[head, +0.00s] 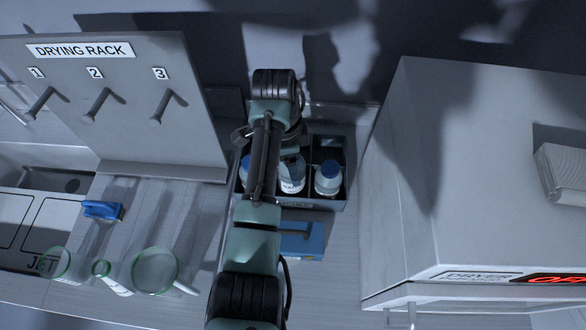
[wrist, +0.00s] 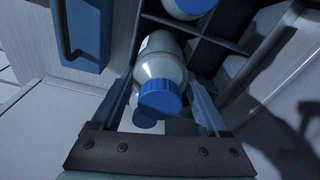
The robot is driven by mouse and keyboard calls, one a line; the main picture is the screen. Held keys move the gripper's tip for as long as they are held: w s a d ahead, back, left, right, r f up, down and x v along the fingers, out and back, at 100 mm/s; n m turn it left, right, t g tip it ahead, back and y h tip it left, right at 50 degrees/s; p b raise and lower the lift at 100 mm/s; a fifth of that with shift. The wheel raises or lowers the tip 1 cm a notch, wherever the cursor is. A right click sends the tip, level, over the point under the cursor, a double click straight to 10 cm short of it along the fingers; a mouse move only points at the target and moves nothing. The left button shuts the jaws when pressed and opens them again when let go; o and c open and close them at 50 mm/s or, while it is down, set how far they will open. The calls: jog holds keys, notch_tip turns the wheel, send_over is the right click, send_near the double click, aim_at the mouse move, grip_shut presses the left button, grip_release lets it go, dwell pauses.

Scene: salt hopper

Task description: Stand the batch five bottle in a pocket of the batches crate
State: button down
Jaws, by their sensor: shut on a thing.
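My gripper (wrist: 160,92) is shut on a white bottle with a blue cap (wrist: 160,70), cap toward the wrist camera. In the head view this appears to be the middle bottle (head: 292,180), partly behind my arm; its label is too small to read. The bottle is over or in the dark, divided batches crate (head: 334,205); I cannot tell whether its base rests in a pocket. The crate's dividers (wrist: 205,37) show beside it in the wrist view. Another blue-capped bottle (head: 327,180) stands in the crate's right part, and one (head: 245,168) shows at the left.
A blue item (head: 303,240) lies in front of the crate. The dryer (head: 450,190) stands close on the right. The drying rack (head: 130,100) is at the left, with a blue block (head: 103,210) and glassware (head: 155,270) on the counter before it.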

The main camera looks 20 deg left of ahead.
jog(key=shift+f, duration=2.05)
jog(key=shift+w+f, duration=0.1)
grip_release()
jog(key=r, duration=0.4)
jog(key=a+r, duration=0.1)
jog(key=r, duration=0.7)
jog(key=shift+s+a+r, duration=0.1)
jog(key=shift+s+a, duration=0.05)
jog(key=shift+s, duration=0.2)
